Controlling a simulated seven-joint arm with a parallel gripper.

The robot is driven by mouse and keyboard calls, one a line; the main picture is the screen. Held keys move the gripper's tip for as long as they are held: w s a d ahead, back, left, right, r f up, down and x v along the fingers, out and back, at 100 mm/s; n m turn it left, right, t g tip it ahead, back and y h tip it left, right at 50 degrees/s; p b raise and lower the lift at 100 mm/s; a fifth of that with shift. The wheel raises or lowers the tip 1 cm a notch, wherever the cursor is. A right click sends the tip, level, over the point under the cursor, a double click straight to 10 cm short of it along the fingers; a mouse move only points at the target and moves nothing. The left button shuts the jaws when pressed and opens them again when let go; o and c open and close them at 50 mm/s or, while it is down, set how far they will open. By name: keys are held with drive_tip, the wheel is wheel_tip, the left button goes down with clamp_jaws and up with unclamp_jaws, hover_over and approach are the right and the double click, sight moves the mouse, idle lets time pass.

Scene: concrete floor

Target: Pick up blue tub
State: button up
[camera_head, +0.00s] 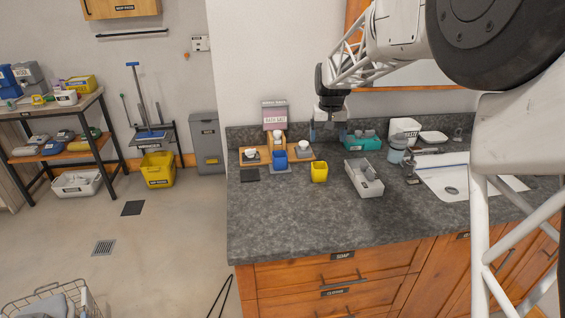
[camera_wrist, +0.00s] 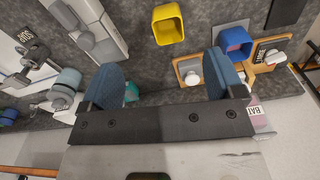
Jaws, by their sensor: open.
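The blue tub (camera_head: 279,160) stands at the back of the grey counter, on a small grey pad in front of a wooden stand. In the wrist view the blue tub (camera_wrist: 236,42) is at the upper right, beyond the right-hand finger and apart from it. My gripper (camera_head: 328,133) hangs above the back of the counter, to the right of the blue tub in the head view. In the wrist view my gripper (camera_wrist: 163,75) has its two blue pads wide apart, with nothing held between them.
A yellow tub (camera_head: 319,172) stands close to the blue tub's right. A grey caddy (camera_head: 364,179), teal box (camera_head: 362,142) and sink (camera_head: 452,184) lie rightward. The front counter (camera_head: 310,215) is clear.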

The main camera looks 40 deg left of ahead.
drive_tip(key=n, duration=0.2)
approach(281, 169)
drive_tip(key=shift+w+a+r, duration=0.15)
drive_tip(key=shift+w, duration=0.15)
drive_tip(key=shift+f, duration=1.3)
drive_tip(key=shift+f, duration=0.15)
drive_tip(key=shift+a+f, duration=0.1)
drive_tip(key=shift+f, duration=2.35)
